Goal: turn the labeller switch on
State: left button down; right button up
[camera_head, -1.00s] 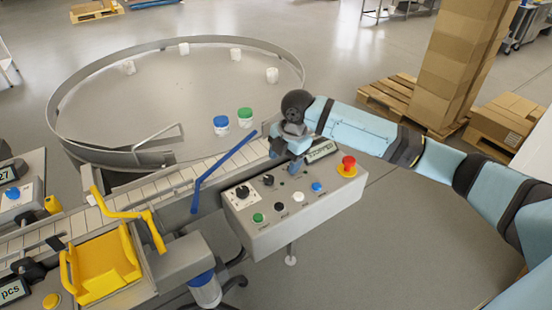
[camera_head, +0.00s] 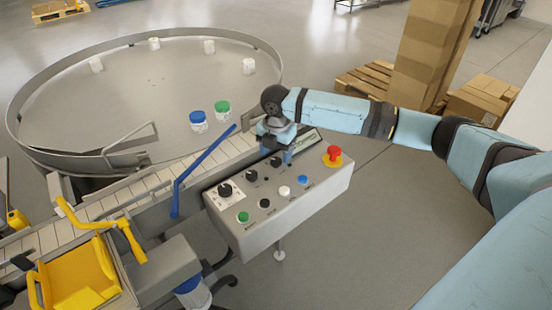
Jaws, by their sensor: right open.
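A grey control box (camera_head: 310,205) stands in the middle of the head view. On it are a large black knob on a white dial (camera_head: 225,190), a black knob (camera_head: 251,176) and another black knob (camera_head: 275,162). The labels are too small to read, so I cannot tell which one is the labeller switch. My right gripper (camera_head: 279,154) is open, pointing down over the back of the box, close above the rearmost knob. I cannot tell whether it touches the knob. It partly hides the display (camera_head: 305,141). My left gripper is not in view.
The box also bears a red emergency stop (camera_head: 333,153) and green (camera_head: 243,217), black, white and blue buttons. A round turntable (camera_head: 150,85) with several jars lies behind.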

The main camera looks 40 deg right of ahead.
aim_at(276, 163)
jog(key=shift+f, duration=1.2)
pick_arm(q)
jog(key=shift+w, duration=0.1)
